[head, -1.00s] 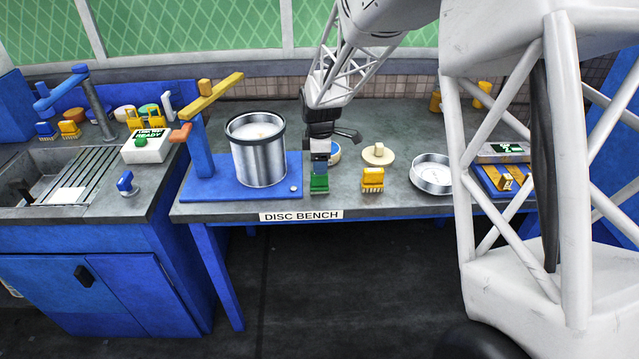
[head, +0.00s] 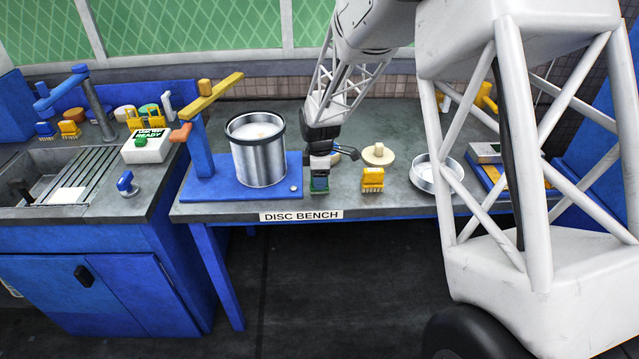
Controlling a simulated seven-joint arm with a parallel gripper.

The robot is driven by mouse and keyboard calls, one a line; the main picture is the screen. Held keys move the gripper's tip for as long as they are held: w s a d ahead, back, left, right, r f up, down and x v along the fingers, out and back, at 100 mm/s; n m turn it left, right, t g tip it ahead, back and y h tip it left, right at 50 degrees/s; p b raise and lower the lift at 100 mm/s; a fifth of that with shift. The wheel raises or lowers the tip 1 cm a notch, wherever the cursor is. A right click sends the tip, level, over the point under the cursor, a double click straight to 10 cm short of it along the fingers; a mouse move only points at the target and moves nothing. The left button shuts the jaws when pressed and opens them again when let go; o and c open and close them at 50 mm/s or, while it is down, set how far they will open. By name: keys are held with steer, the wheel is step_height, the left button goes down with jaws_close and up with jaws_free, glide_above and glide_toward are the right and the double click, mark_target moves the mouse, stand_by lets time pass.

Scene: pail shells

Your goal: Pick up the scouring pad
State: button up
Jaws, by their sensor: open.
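A small green block-like piece (head: 319,190), which looks like the scouring pad, stands near the front edge of the bench, right of the metal pail. My gripper (head: 320,174) is open and points down right over it. The fingers come down to the upper part of the piece and hide much of it. I cannot tell whether they touch it. A yellow brush (head: 372,180) stands just to the right. A round cream disc with a knob (head: 378,155) lies behind the brush.
The metal pail (head: 258,150) stands on a blue base (head: 208,188) with a yellow-armed post, left of my gripper. A shallow round metal dish (head: 426,180) is at right, partly behind my own white frame. The sink (head: 40,170) is far left. The bench's back middle is clear.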

steer(key=shift+f, duration=0.5)
jaws_close()
stand_by(0.3)
